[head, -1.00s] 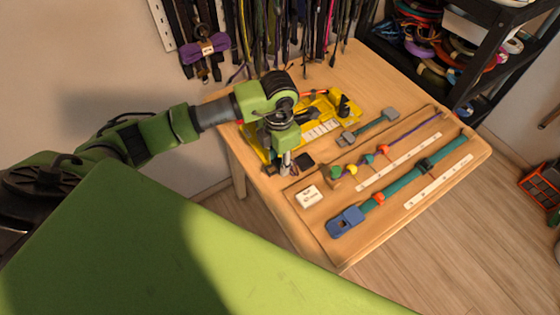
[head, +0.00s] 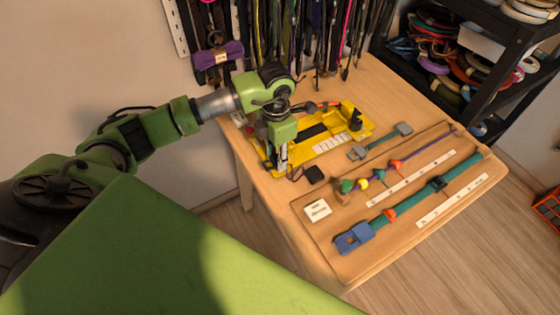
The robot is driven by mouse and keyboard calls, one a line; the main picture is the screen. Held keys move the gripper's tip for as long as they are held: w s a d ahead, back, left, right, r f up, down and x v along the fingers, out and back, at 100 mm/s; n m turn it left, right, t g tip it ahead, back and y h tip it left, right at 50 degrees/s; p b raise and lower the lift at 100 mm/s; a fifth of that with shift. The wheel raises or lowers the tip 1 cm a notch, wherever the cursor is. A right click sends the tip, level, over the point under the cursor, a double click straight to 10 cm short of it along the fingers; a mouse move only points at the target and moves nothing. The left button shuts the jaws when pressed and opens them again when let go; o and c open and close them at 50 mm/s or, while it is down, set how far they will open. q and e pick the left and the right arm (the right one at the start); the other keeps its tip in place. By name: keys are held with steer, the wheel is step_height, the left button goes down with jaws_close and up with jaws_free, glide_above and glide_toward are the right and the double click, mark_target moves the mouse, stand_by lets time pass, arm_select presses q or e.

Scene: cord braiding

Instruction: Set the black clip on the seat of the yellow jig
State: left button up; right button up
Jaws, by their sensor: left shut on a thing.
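The yellow jig (head: 358,127) lies at the back left of the wooden table, with a dark strip along its middle and a black knob at its right end. My left gripper (head: 277,163) points down over the front left part of the jig. It is shut on a small dark thing, which I take to be the black clip; the fingers mostly hide it. I cannot tell whether it touches the jig, and I cannot make out the seat behind the gripper. My right gripper is not in view.
A small black square (head: 315,174) lies in front of the jig. Cords hang behind; a black shelf (head: 490,90) stands right.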

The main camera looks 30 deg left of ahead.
arm_select(q)
steer(key=shift+w+a+b, duration=0.5)
steer(key=shift+w+a, duration=0.15)
steer(key=shift+a, duration=0.45)
steer(key=shift+w+a+b, duration=0.55)
steer(key=shift+w+a, duration=0.1)
steer(key=shift+a, duration=0.45)
steer(key=shift+w+a+b, duration=0.5)
steer(key=shift+w+a, duration=0.15)
steer(key=shift+a, duration=0.45)
steer(key=shift+w+d+b, duration=0.4)
steer(key=shift+w+d, duration=0.15)
steer(key=shift+w, duration=0.3)
steer(key=shift+w+d+b, duration=0.4)
steer(key=shift+w+d, duration=0.1)
steer(key=shift+w, duration=0.35)
steer(key=shift+w+d+b, duration=0.4)
steer(key=shift+w+d, duration=0.15)
steer(key=shift+w, duration=0.3)
steer(key=shift+w+d, duration=0.1)
steer(key=shift+w, duration=0.15)
steer(key=shift+s+f+b, duration=0.1)
steer(key=shift+f+b, duration=0.25)
steer(key=shift+f, duration=0.05)
